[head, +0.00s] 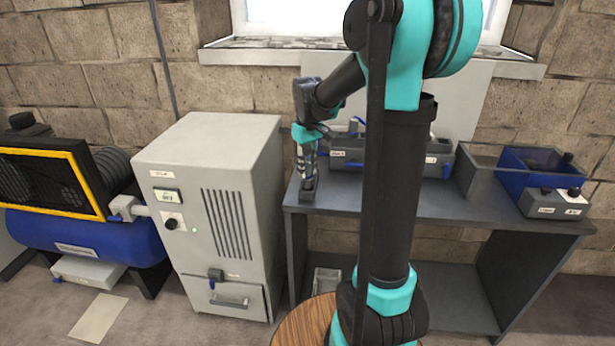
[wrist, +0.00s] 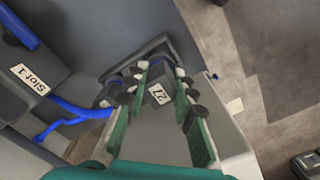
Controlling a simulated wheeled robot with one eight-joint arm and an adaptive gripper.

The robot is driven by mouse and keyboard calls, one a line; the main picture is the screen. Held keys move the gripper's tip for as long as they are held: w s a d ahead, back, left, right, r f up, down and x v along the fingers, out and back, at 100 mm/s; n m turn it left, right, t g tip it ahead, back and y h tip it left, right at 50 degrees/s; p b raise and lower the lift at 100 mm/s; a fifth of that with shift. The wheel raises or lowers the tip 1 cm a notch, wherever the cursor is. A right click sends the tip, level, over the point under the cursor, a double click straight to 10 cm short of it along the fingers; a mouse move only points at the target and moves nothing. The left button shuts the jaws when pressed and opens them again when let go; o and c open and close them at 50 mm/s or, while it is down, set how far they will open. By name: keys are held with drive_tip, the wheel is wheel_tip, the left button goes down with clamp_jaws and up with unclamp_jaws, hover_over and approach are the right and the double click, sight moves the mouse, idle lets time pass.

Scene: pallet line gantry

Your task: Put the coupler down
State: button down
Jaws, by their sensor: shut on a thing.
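My gripper (head: 308,172) is at the left end of the grey bench (head: 410,200), pointing down. In the wrist view my gripper's fingers (wrist: 160,85) are closed around a dark grey piece labelled "27" (wrist: 160,95), which looks like the coupler. In the head view the coupler (head: 308,191) shows as a small dark block below the fingertips, close to the bench's left edge. I cannot tell whether it touches the bench top. The fingers hide part of it.
A grey rack (head: 345,160) stands at the back of the bench; its "Slot 1" label (wrist: 30,79) and a blue hose (wrist: 75,114) show in the wrist view. A blue bin (head: 540,165) sits at the right. A grey cabinet (head: 215,210) stands left of the bench.

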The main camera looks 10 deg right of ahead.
sight(307, 176)
drive_tip(key=shift+f, duration=1.7)
drive_tip(key=shift+f, duration=0.15)
drive_tip(key=c, duration=1.3)
unclamp_jaws()
drive_tip(key=shift+o, duration=0.2)
wheel_tip(307, 176, up, 12)
drive_tip(key=s+d+f+m+t, duration=0.2)
drive_tip(key=s+f, duration=0.7)
drive_tip(key=s, duration=0.2)
drive_tip(key=s+d+f+m+t, duration=0.2)
drive_tip(key=s+f+m, duration=0.1)
drive_tip(key=s+f, duration=0.7)
drive_tip(key=shift+s, duration=0.5)
